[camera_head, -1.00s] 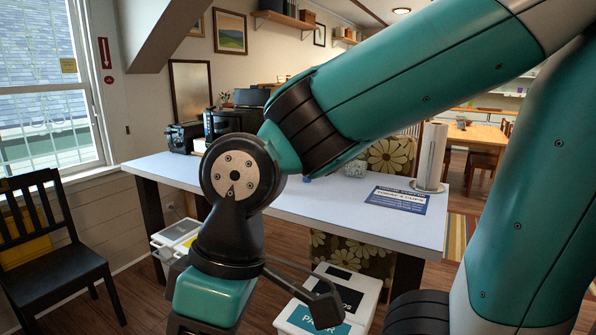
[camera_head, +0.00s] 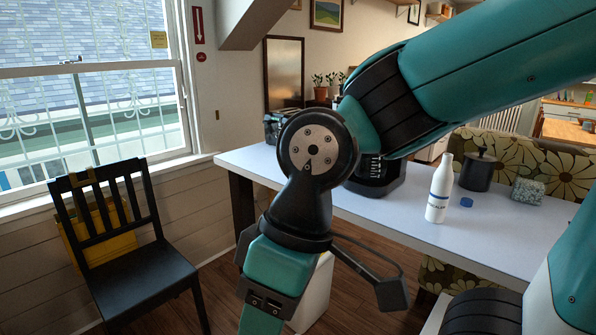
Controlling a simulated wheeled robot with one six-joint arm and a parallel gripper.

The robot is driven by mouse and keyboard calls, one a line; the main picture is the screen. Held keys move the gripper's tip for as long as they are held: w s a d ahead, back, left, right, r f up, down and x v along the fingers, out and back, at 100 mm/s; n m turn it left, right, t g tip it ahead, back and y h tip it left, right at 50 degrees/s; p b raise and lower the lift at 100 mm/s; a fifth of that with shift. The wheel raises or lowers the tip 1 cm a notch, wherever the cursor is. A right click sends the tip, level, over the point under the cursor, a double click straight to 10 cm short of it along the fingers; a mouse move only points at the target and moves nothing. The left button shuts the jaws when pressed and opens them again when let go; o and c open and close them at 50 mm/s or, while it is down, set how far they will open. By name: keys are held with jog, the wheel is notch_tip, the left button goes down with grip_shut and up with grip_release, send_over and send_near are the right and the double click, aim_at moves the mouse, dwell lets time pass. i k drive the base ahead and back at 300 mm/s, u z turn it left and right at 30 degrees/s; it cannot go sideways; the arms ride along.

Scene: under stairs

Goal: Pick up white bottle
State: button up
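The white bottle (camera_head: 438,196) stands upright on the white table (camera_head: 372,207), right of my wrist in the picture. It has a narrow neck and dark lettering on its lower part.
A dark canister (camera_head: 478,171) and a speckled block (camera_head: 527,191) stand right of the bottle. A black appliance (camera_head: 376,178) is partly hidden behind my arm. A black chair (camera_head: 140,255) stands at the left by the window. A white bin (camera_head: 316,295) is below the table.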

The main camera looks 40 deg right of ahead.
aim_at(441, 191)
jog(key=i, duration=2.65)
jog(key=z, duration=4.6)
